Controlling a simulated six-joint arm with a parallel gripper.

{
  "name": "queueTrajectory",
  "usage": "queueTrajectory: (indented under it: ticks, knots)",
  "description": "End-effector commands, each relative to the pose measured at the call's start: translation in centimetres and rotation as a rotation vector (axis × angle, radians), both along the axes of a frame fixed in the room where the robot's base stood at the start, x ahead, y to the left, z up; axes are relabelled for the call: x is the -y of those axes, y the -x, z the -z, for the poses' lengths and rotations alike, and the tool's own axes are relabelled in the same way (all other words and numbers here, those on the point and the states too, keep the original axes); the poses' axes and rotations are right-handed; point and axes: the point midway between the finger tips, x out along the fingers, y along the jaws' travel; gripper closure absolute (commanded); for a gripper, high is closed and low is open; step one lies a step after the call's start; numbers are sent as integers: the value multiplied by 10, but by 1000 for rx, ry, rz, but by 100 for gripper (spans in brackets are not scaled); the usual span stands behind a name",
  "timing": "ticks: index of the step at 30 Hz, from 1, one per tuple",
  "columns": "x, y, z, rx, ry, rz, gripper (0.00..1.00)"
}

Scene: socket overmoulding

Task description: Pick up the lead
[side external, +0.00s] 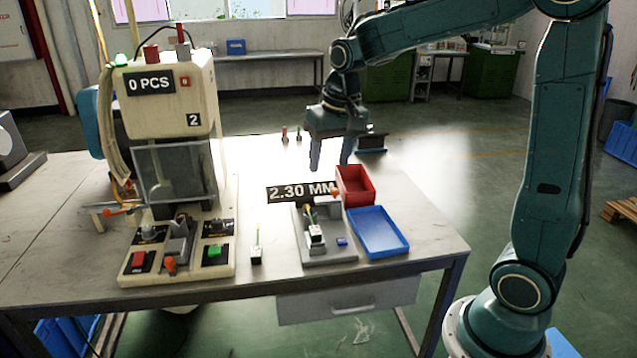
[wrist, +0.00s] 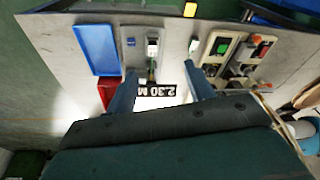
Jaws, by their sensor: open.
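My gripper (side external: 331,163) hangs open and empty above the back of the table, behind the red bin. Its two fingers also show wide apart in the wrist view (wrist: 162,88). A small lead with a white and black end (side external: 316,234) and a short greenish-yellow wire sits on the grey fixture (side external: 335,256); it also shows in the wrist view (wrist: 152,47). A similar small upright piece (side external: 257,254) with a thin stem stands on the bare table between press and fixture. I cannot tell which of the two is meant. Neither touches my gripper.
A press (side external: 170,100) with coloured buttons stands on the left. A red bin (side external: 355,185) and a blue tray (side external: 378,232) lie right of the fixture. A "2.30 MM" label (side external: 301,191) shows behind it. Two small pegs (side external: 291,134) stand at the back.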

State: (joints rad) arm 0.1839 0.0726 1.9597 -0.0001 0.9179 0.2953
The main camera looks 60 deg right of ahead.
Motion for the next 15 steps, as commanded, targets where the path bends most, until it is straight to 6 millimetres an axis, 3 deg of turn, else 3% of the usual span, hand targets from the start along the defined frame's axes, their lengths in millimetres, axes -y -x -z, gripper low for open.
queueTrajectory:
  ticks: [6,15]
  knots:
    - [24,-37,35,-61,-22,97,47]
    - [57,-77,92,-138,-48,226,47]
